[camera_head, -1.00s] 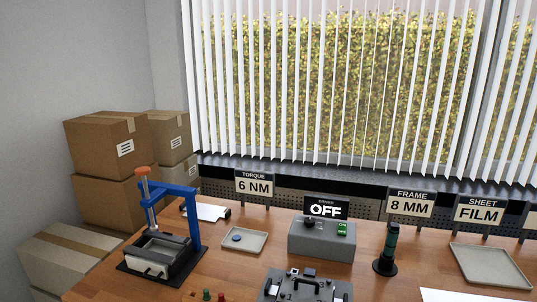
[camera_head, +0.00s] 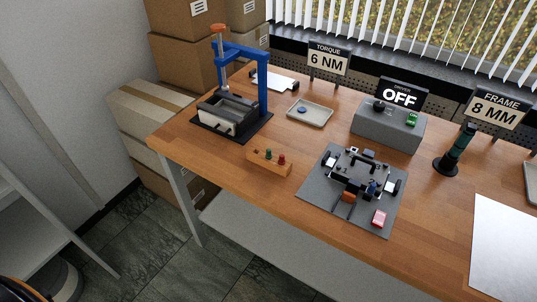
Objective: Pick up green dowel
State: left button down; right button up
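A small green dowel (camera_head: 268,154) stands upright in a wooden block (camera_head: 262,166) near the front edge of the table. A red dowel (camera_head: 281,160) stands beside it to the right in the same block. The lower ends of both are hidden in the block. Neither of my grippers is in view.
A blue-framed press (camera_head: 262,88) stands behind and left of the block. A grey fixture plate (camera_head: 320,193) with clamps lies to the right. A small tray (camera_head: 322,121), a grey driver box (camera_head: 372,128) and a dark green-black tool (camera_head: 456,150) stand further back. Bare wood (camera_head: 210,155) lies left of the block.

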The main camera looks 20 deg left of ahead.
aim_at(268, 156)
jog(key=i+j, duration=0.5)
jog(key=i+j+z, duration=0.2)
jog(key=z, duration=0.15)
jog(key=i+j+z, duration=0.15)
jog(key=j+z, duration=0.2)
jog(key=i+j+z, duration=0.1)
jog(key=j+z, duration=0.3)
jog(key=z, duration=0.45)
jog(key=u, duration=0.35)
jog(key=k+u, duration=0.15)
jog(key=u, duration=0.5)
jog(key=k, duration=0.05)
